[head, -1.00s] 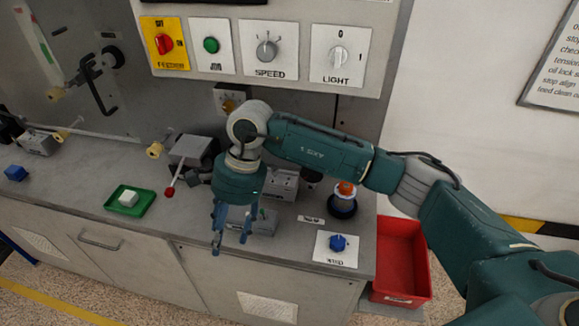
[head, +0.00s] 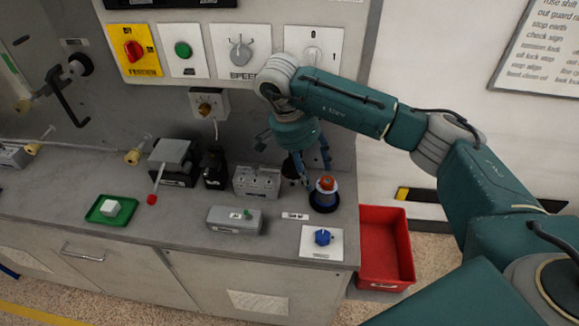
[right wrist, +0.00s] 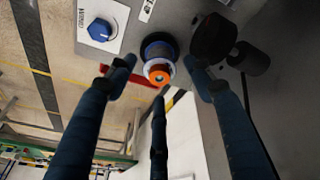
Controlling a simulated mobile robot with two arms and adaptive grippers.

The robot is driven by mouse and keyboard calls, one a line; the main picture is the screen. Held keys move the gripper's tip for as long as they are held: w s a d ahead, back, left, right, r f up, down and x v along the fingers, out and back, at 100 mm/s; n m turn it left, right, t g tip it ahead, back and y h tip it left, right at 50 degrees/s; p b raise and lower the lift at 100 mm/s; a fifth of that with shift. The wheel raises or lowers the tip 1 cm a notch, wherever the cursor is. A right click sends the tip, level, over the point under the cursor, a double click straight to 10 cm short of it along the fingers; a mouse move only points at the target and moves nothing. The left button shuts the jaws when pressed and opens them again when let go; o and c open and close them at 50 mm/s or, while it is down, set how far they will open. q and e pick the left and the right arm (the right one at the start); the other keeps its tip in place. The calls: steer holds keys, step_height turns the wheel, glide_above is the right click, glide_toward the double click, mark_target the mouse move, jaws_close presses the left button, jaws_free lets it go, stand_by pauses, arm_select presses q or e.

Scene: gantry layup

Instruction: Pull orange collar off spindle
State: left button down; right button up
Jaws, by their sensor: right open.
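The orange collar (head: 327,184) sits at the top of a short spindle (head: 324,198) with a pale band and a dark blue base, at the right end of the bench. In the right wrist view the orange collar (right wrist: 158,75) faces the camera, with the spindle's blue and white parts (right wrist: 158,52) behind it. My right gripper (head: 315,176) is open just behind and beside the collar. In the right wrist view its fingers (right wrist: 160,75) stand spread around the collar, with no contact visible. My left gripper is not in view.
A red bin (head: 385,245) stands right of the bench. A blue knob (head: 322,237) on a white plate is in front of the spindle. A grey box (head: 234,219), a two-part grey block (head: 257,182) and a green tray (head: 101,213) lie leftward.

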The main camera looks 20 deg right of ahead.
mark_target(327, 181)
steer(key=d, duration=0.2)
steer(key=d+p, duration=0.1)
steer(key=shift+s+d+r, duration=0.2)
steer(key=shift+s+d, duration=0.05)
steer(key=shift+s, duration=0.05)
steer(key=x, duration=0.1)
steer(key=p+x, duration=0.1)
steer(key=x, duration=0.2)
steer(key=shift+a+f, duration=0.1)
steer(key=shift+a, duration=0.15)
steer(key=shift+d+f, duration=0.1)
steer(key=shift+f, duration=0.5)
jaws_close()
